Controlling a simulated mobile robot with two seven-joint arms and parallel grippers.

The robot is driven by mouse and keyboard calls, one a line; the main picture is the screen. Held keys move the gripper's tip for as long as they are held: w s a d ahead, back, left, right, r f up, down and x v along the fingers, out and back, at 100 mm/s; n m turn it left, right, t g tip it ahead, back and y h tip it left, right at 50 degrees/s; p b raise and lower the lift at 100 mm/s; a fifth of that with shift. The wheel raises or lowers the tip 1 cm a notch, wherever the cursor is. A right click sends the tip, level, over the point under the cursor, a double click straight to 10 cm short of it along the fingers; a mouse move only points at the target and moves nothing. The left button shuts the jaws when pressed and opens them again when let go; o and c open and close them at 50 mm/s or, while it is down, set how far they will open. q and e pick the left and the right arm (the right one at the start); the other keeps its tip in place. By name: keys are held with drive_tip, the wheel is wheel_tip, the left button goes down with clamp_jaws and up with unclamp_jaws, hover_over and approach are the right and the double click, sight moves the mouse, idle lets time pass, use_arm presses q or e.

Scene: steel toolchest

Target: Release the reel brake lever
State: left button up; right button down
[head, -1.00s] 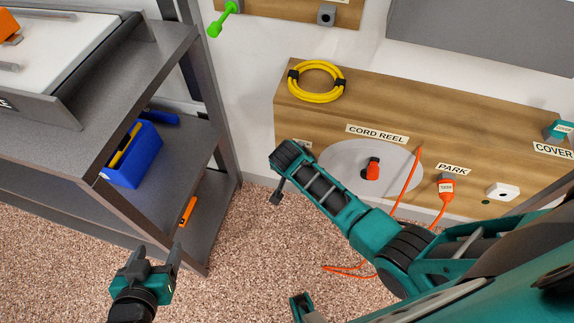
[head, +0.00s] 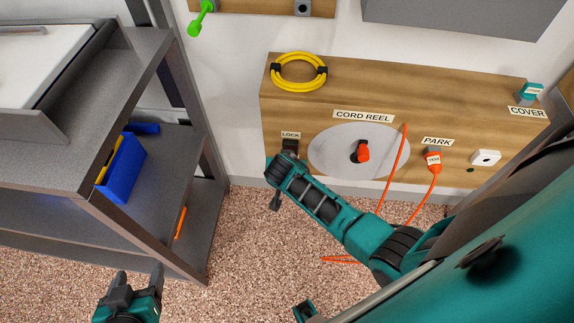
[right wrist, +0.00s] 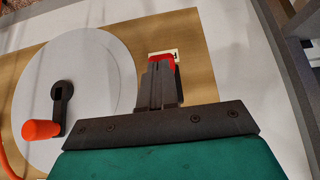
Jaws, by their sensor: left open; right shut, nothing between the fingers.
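The cord reel, a pale round disc (head: 340,165) with a red-handled crank (head: 362,152), is on the wooden panel. The LOCK label (head: 291,134) is left of it. The brake lever is mostly hidden by my right arm in the head view. In the right wrist view, a small red piece (right wrist: 160,57), likely the lever's end, shows at the fingertips of my right gripper (right wrist: 161,72), beside a label. The right gripper is shut with nothing held; whether it touches the red piece I cannot tell. My left gripper (head: 138,274) is open and empty, low at left.
A grey shelf unit (head: 150,90) with a blue bin (head: 122,168) stands at left. A yellow cable coil (head: 298,72) sits atop the panel. An orange cord with plug (head: 433,162) hangs by PARK. A teal switch (head: 530,91) is by COVER.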

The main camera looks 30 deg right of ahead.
use_arm(q)
drive_tip(key=shift+r+p, duration=0.75)
drive_tip(key=shift+r, duration=0.05)
use_arm(e)
drive_tip(key=shift+r, duration=0.85)
